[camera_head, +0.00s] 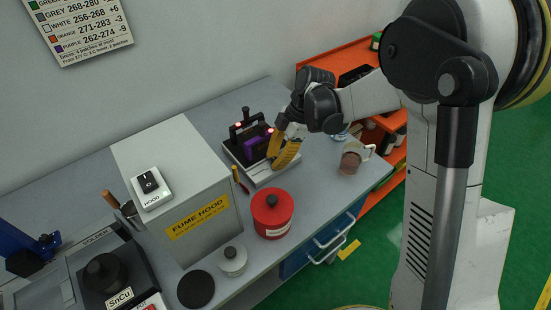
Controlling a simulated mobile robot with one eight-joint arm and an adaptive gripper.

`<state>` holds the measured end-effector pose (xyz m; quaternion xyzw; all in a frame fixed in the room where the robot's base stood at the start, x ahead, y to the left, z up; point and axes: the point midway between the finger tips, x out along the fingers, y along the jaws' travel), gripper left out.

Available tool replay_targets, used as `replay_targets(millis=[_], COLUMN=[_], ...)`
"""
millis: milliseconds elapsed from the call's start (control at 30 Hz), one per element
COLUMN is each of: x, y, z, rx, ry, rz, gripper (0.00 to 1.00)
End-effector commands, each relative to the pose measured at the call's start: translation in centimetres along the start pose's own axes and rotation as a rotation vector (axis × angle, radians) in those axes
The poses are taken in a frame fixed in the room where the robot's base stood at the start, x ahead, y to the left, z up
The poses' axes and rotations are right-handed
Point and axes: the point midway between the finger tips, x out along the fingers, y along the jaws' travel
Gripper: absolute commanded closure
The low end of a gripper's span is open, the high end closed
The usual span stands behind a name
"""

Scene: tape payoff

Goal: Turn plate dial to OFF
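A pale plate unit (268,178) stands at the back of the bench. It carries a black frame (238,128) with small red lights and a purple block (258,142). My gripper (273,162), with yellow fingers, reaches down over the plate unit's right front part. The fingertips are at or just above its front edge; I cannot tell if they touch it. No plate dial can be made out; the fingers hide part of the front. The fingers overlap in this view, so their opening and anything between them are unclear.
A grey fume hood box (190,235) with a switch (149,183) stands left of the plate unit. A red canister (272,213) stands in front, a brown mug (350,160) to the right. A solder pot (105,272) is at lower left. Orange shelves (385,135) stand beyond the bench.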

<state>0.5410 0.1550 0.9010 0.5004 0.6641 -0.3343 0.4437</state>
Motion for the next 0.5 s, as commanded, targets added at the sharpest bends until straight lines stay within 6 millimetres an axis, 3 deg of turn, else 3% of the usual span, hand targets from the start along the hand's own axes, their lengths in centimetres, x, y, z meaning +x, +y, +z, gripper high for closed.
replay_targets(millis=[33, 67, 500], x=[0.06, 0.06, -0.13], y=[-0.05, -0.05, 0.11], z=[0.00, 0.00, -0.01], rx=[0.000, 0.000, 0.000], ry=[0.000, 0.000, 0.000], rz=[-0.001, -0.001, 0.003], gripper=[0.66, 0.57, 0.57])
